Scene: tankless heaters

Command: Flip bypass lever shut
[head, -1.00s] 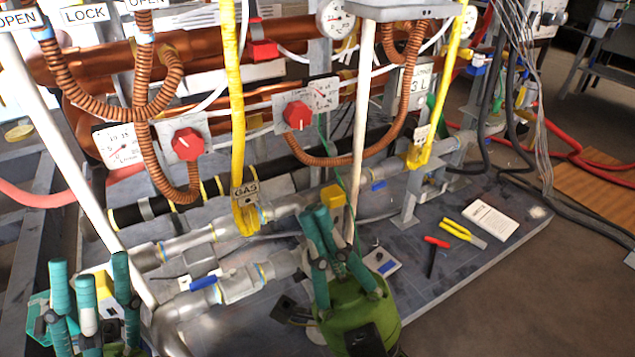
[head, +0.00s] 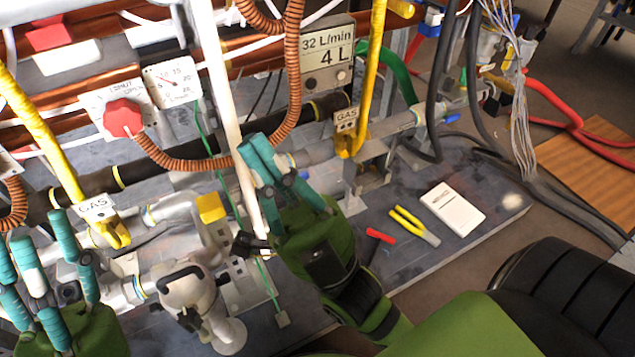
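No lever in the head view is marked as the bypass. A yellow valve handle (head: 210,207) sits on a grey pipe left of my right gripper. A small blue handle (head: 450,118) shows on the pipe at the right. My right gripper (head: 265,150) has its teal fingers extended and nothing visible between them. It is in front of the grey pipe and near a white upright post, whose contact with it I cannot tell. My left gripper (head: 42,225) is at the lower left, fingers spread and empty.
A red knob (head: 123,117) and a gauge (head: 172,80) are on the upper left. Yellow gas hoses (head: 370,75) and orange corrugated hoses hang in front.

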